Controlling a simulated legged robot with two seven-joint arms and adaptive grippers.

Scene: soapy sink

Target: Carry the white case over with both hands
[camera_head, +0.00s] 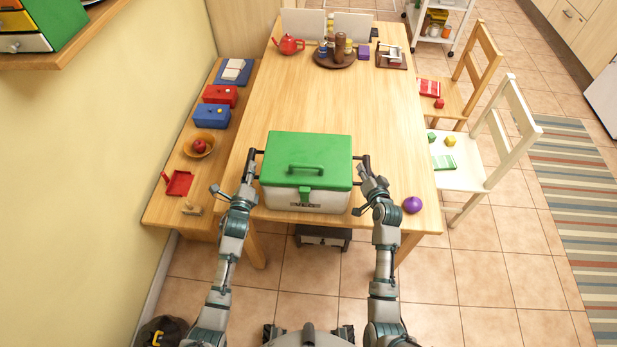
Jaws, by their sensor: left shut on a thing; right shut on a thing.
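The white case (282,197) has a green lid with a green handle on top and a green latch in front. It is at the near end of the wooden table (345,105), upright, with dark side handles. My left gripper (249,178) is shut on the case's left side handle. My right gripper (366,173) is shut on its right side handle. I cannot tell whether the case's underside touches the table.
A purple ball (412,205) lies near the table's right front corner. A red teapot (288,44) and a round brown tray (322,62) stand at the far end. The table's middle is clear. A bench (160,207) runs along the left, and chairs, including a white one (470,172), stand at the right.

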